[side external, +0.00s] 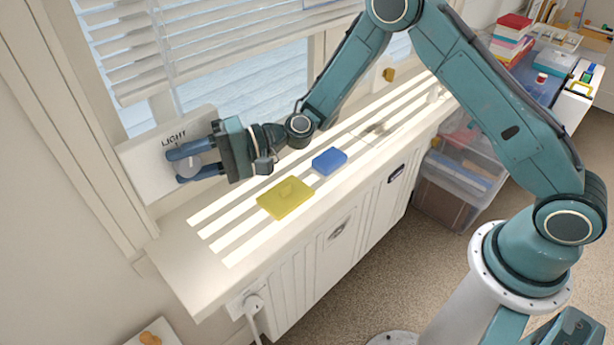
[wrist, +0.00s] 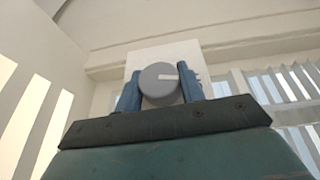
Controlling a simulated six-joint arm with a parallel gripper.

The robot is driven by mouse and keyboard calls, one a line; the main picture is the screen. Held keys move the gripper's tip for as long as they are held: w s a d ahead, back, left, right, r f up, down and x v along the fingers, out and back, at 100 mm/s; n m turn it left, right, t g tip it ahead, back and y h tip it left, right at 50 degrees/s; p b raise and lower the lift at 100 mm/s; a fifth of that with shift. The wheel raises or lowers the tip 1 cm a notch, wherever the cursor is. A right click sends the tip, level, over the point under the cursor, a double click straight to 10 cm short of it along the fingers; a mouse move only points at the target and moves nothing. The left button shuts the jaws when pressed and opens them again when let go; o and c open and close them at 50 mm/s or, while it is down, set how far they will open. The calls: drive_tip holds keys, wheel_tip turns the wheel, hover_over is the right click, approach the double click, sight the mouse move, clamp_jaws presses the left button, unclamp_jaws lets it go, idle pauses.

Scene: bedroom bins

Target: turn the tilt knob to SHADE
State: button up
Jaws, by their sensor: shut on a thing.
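The tilt knob (wrist: 158,88) is a round grey dial with a white pointer mark that points to the right in the wrist view. It is mounted on a white plate (side external: 142,172) at the left end of the window. Dark lettering that seems to read LIGHT (side external: 174,138) shows on the plate's upper part; no SHADE label is visible. My gripper (side external: 181,165) is shut on the knob, its blue fingers on either side. In the side view the fingers hide much of the knob (side external: 190,168).
White slatted blinds (side external: 125,50) hang in the window. Striped light falls on the sill, where a yellow pad (side external: 285,199) and a blue block (side external: 329,161) lie right of my gripper. A plug with a cord (side external: 253,304) is below the sill. Clear bins (side external: 462,170) stand further right.

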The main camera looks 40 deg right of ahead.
idle(0.3)
drive_tip(key=o, duration=1)
drive_tip(key=shift+c, duration=0.2)
drive_tip(key=shift+d, duration=0.15)
drive_tip(key=shift+s+d, duration=0.25)
drive_tip(key=shift+d, duration=0.25)
drive_tip(key=s+d+r, duration=0.1)
drive_tip(key=d+r, duration=0.2)
drive_tip(key=r, duration=0.4)
drive_tip(key=shift+s+r, duration=0.15)
drive_tip(key=shift+s, duration=0.05)
